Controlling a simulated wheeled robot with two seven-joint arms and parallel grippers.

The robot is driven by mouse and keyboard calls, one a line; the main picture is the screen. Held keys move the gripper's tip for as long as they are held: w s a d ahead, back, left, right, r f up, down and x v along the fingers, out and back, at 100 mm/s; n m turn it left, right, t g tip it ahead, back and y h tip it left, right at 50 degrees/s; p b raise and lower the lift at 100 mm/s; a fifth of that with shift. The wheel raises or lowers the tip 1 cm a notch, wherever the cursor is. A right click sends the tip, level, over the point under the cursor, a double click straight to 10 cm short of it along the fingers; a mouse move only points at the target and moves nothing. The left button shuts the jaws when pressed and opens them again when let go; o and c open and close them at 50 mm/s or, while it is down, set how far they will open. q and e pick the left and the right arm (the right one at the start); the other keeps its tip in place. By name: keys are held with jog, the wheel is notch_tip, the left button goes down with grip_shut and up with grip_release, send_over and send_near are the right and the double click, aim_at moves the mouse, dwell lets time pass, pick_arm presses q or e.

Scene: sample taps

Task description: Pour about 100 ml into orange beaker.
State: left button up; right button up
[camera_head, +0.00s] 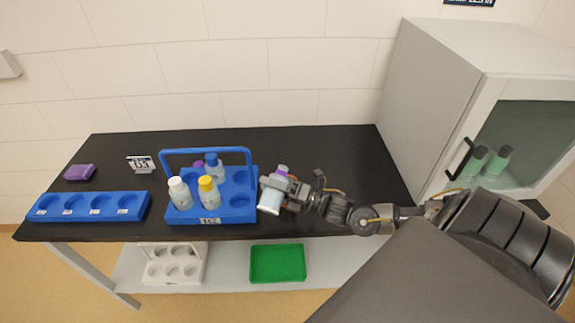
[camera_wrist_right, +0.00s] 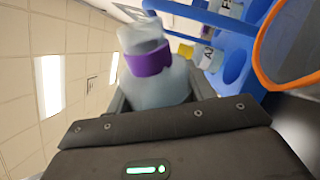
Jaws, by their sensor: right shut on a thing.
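My right gripper (camera_head: 272,186) is shut on a pale bottle (camera_head: 270,204) just right of the blue carrier, above the black table's front part. The bottle looks close to upright, slightly tilted. In the right wrist view the held bottle (camera_wrist_right: 160,85) has a purple band around its neck and a pale, blurred top. An orange curved rim (camera_wrist_right: 263,45) crosses the right of that view; I cannot tell whether it belongs to the orange beaker. I see no orange beaker in the head view; my right gripper and arm may hide it. My left gripper is out of view.
The blue carrier (camera_head: 240,206) holds white-, yellow- and blue-capped bottles. A blue four-hole rack (camera_head: 90,215), purple block (camera_head: 80,172) and card (camera_head: 141,164) are left. A cabinet (camera_head: 440,90) stands right. A green tray (camera_head: 278,263) and white rack (camera_head: 172,264) are below.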

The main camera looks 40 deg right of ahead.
jog(key=shift+r+m+h+p, duration=0.3)
jog(key=shift+r+m, duration=0.1)
jog(key=shift+m, duration=0.4)
dwell(0.4)
jog(key=shift+w+d+f+m+t+h, duration=0.1)
jog(key=shift+d+f+m+t+h, duration=0.1)
jog(key=shift+m, duration=0.35)
jog(key=shift+w+d+f+m+t+h, duration=0.1)
jog(key=shift+d+m+t, duration=0.1)
jog(key=shift+m, duration=0.35)
dwell(1.5)
jog(key=shift+f+m, duration=0.3)
dwell(0.6)
